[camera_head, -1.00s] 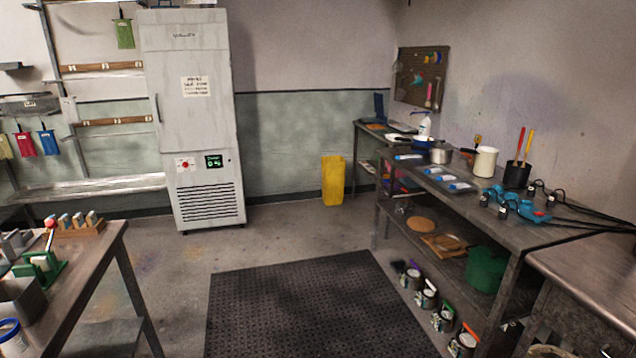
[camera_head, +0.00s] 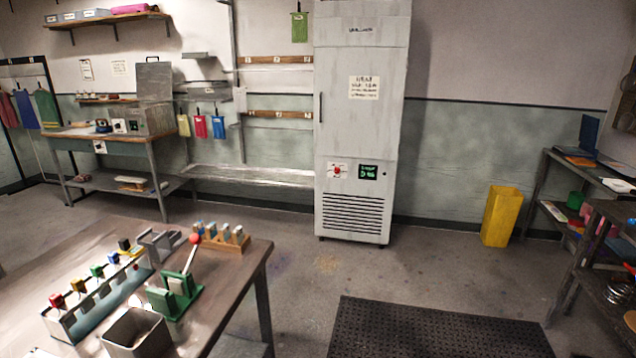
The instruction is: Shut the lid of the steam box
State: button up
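A grey metal box (camera_head: 158,118) stands on the right end of a bench against the back wall at the left, and looks like the steam box. Its flat lid (camera_head: 154,80) stands upright at the back of the box, so the box looks open. It is small and far off, and its inside cannot be made out. My gripper is not in view.
A near table (camera_head: 225,300) at lower left holds a metal tray of coloured-topped tools, a green press (camera_head: 172,300) and an open tin (camera_head: 136,333). A tall grey cabinet (camera_head: 362,120), a yellow bin (camera_head: 500,215) and a black floor mat (camera_head: 430,330) stand clear. Open floor lies between.

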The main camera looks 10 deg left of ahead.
aim_at(154, 81)
jog(key=i, duration=3.55)
jog(key=i+u, duration=0.7)
jog(key=i+l+u, duration=0.1)
jog(key=i+u, duration=0.25)
jog(key=i+j+u, duration=0.15)
jog(key=u, duration=0.25)
jog(key=i+u, duration=0.25)
jog(key=u, duration=0.15)
jog(key=i+u, duration=0.25)
jog(key=u, duration=0.15)
jog(key=i+u, duration=0.25)
jog(key=u, duration=0.15)
jog(key=i+u, duration=0.35)
jog(key=i, duration=2.95)
jog(key=i+z, duration=0.15)
jog(key=i, duration=0.3)
jog(key=i+j+z, duration=0.1)
jog(key=i, duration=0.35)
jog(key=i+j+z, duration=0.15)
jog(key=i, duration=0.25)
jog(key=i+j+z, duration=0.15)
jog(key=i, duration=0.3)
jog(key=i+j+z, duration=0.95)
jog(key=i, duration=0.1)
